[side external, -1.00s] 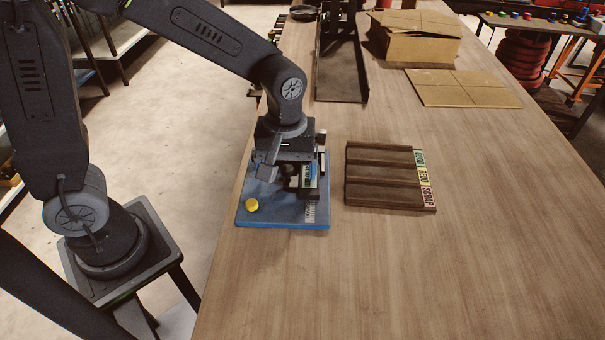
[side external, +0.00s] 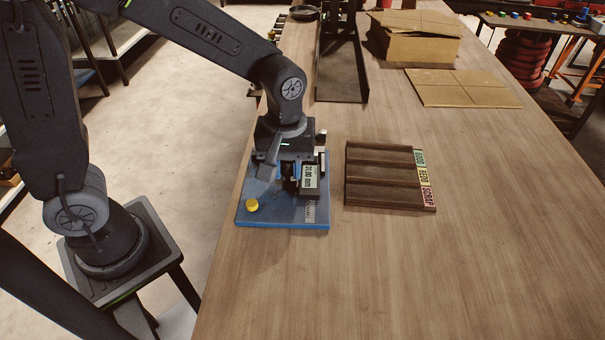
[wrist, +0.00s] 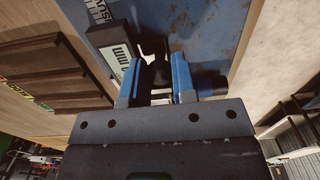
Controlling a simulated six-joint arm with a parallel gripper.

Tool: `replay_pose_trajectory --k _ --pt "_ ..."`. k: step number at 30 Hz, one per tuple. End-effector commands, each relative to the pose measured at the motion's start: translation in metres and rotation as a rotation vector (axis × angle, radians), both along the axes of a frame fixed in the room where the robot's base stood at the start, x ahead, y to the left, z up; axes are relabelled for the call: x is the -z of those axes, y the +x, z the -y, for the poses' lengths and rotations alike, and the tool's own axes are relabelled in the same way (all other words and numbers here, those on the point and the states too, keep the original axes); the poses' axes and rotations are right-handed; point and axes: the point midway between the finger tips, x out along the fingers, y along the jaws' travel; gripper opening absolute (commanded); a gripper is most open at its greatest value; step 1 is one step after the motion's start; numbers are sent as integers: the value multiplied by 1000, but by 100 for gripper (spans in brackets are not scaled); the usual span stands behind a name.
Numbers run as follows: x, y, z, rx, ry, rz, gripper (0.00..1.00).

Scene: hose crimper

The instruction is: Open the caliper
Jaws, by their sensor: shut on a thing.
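The caliper's dark display box (side external: 311,177) sits over the blue plate (side external: 262,217). Its pale screen seems to read about 21.00 mm, in small digits. In the wrist view the display box (wrist: 117,55) lies left of my fingers, its screen partly cut off from sight by the left finger. My gripper (wrist: 156,76) points down at the caliper, its two blue fingers shut on a dark part of it. In the side view my gripper (side external: 290,174) hides most of the caliper, so its jaws and their gap cannot be made out.
A yellow button (side external: 252,205) is on the plate's front left. A brown tray (side external: 378,191) labelled GOOD, REDO and SCRAP stands just to the right. A dark channel stand (side external: 341,75) and a cardboard box (side external: 412,42) are further back. The front and right tabletop is clear.

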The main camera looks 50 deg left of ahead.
Motion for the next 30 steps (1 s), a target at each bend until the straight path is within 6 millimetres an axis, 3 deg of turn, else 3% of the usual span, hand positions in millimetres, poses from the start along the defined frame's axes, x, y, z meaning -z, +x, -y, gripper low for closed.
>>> replay_pose_trajectory --k 30 --pt "0 -9 10 0 0 0 8"
